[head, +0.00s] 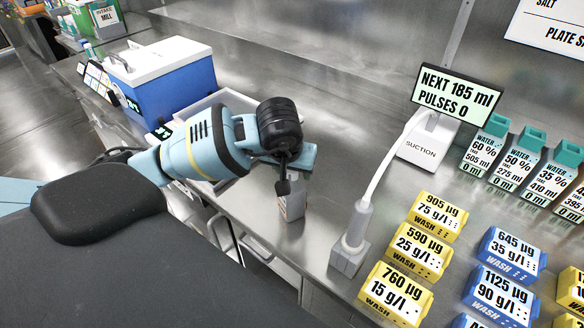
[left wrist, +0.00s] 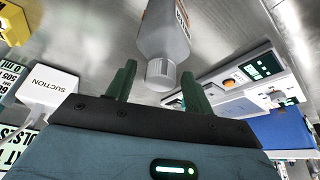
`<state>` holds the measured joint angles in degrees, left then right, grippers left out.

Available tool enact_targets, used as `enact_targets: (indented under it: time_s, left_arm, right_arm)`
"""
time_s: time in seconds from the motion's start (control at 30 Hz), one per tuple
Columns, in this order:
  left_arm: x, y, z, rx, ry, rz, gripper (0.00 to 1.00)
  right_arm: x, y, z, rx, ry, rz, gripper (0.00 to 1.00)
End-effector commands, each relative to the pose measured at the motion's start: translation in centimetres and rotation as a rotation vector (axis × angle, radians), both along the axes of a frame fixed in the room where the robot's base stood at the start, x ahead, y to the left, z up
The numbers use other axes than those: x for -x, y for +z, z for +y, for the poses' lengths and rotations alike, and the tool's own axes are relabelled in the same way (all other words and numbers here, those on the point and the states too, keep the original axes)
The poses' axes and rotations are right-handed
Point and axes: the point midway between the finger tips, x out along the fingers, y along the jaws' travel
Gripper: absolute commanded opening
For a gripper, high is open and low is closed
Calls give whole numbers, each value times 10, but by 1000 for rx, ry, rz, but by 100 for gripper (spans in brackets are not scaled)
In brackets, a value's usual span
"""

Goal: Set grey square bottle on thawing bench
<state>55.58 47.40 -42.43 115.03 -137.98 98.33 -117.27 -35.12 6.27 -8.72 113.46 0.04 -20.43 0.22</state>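A grey square bottle (head: 292,206) with a label stands on the steel counter, partly hidden under my left gripper (head: 294,172) in the head view. In the left wrist view the bottle (left wrist: 166,38) shows its ribbed grey cap towards me. My left gripper (left wrist: 158,70) has its two dark green fingers apart, with the cap between or just beyond their tips. I see no contact. No surface is labelled as the thawing bench, so I cannot tell which one it is. My right gripper is not in view.
A suction stand (head: 432,140) with a screen and its hose holder (head: 350,245) stand right of the bottle. Yellow wash boxes (head: 397,292), blue ones (head: 500,295) and water bottles (head: 484,150) fill the right. A blue cooler (head: 180,95) with white lid stands behind my arm.

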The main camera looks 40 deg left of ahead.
Motion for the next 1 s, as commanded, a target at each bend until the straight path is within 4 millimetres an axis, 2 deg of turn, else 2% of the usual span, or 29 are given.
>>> enact_targets:
  time_s: [0.23,0.37,0.8,1.0]
  left_arm:
    - [0,2,0,1,0,-1,52]
    - [2,12,-1,1,-1,-4,52]
    - [32,88,-11,1,-1,-7,52]
    - [41,108,-14,1,1,-1,52]
  right_arm:
    - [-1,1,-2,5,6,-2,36]
    - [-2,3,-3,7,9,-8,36]
    - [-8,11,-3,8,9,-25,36]
    - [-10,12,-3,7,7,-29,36]
